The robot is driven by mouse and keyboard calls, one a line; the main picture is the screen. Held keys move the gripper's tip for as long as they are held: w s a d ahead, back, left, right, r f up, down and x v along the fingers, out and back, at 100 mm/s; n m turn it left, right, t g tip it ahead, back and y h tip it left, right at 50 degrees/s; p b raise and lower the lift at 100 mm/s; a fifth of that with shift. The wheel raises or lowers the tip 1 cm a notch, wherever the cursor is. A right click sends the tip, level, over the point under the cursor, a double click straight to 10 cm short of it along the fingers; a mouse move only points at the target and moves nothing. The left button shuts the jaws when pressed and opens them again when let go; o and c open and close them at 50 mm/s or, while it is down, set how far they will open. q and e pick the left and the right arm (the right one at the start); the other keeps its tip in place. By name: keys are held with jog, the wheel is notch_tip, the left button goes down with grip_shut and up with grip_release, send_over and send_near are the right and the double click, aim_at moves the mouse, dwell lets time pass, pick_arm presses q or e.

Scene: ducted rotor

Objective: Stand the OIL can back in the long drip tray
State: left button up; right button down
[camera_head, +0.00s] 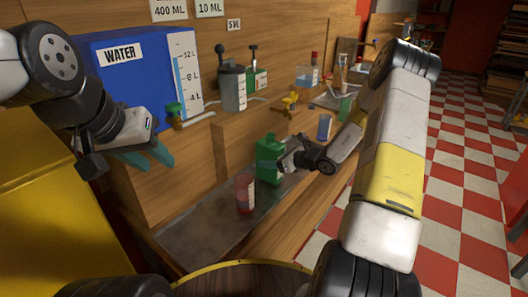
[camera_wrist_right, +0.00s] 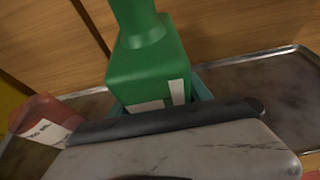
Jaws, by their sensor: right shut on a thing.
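A green can (camera_head: 269,152), its label not readable in the head view, is upright at the long metal drip tray (camera_head: 200,238). My right gripper (camera_head: 270,166) is shut on the can from the right. In the right wrist view the can (camera_wrist_right: 148,68) shows its green body, neck and part of a white label between the teal fingers (camera_wrist_right: 200,86). The tray (camera_wrist_right: 285,85) lies beneath and behind it; I cannot tell whether the can's base touches it. My left gripper (camera_head: 149,158) is open and empty, in front of the blue water tank.
A red bottle (camera_head: 245,193) stands in the tray, left of the can; it also shows in the right wrist view (camera_wrist_right: 42,122). The blue WATER tank (camera_head: 130,65), a grey jug (camera_head: 232,88) and a small blue can (camera_head: 324,127) stand along the wooden bench. The tray's front left is bare.

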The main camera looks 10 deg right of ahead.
jog(key=shift+f, duration=0.55)
jog(key=shift+c, duration=2)
grip_release()
jog(key=shift+f, duration=0.1)
